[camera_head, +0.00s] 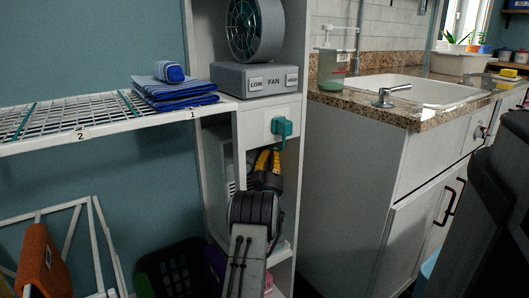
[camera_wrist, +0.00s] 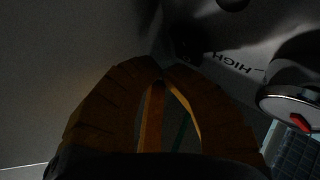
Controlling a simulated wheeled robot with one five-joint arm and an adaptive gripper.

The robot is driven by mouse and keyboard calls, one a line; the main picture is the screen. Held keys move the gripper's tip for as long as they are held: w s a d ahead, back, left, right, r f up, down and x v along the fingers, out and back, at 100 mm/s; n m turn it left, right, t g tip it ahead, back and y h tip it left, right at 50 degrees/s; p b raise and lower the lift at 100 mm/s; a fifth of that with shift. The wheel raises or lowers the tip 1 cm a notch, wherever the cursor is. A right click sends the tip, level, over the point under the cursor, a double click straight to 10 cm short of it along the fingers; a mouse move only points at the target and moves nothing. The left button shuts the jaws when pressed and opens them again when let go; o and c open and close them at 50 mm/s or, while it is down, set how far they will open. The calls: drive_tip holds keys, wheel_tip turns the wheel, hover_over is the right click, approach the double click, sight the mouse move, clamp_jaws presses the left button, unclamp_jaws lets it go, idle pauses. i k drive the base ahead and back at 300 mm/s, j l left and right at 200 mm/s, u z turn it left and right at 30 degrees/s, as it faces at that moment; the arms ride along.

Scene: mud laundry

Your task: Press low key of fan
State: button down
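The grey fan (camera_head: 253,30) stands upright on a grey base on the white shelf unit. The base front bears the LOW key (camera_head: 256,84) at left, the word FAN in the middle and another key (camera_head: 292,80) at right, its label partly cut off. My gripper (camera_head: 268,152) has yellow-orange fingers and is in front of the niche below the fan, apart from the keys. In the wrist view, the fingertips (camera_wrist: 161,72) meet with nothing seen between them. The LOW key does not show in the wrist view.
A teal handle (camera_head: 283,127) sticks out just above my gripper. Folded blue cloths (camera_head: 174,94) lie on the wire shelf (camera_head: 60,128) at left. A sink counter (camera_head: 360,104) stands at right. The wrist view shows a HIGH marking (camera_wrist: 231,62) and a round dial (camera_wrist: 291,104).

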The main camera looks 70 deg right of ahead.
sight(255, 84)
drive_tip(key=k+j, duration=0.1)
drive_tip(key=j, duration=0.35)
drive_tip(key=k+j, duration=0.1)
drive_tip(key=j, duration=0.4)
drive_tip(key=k+j, duration=0.1)
drive_tip(key=j, duration=0.35)
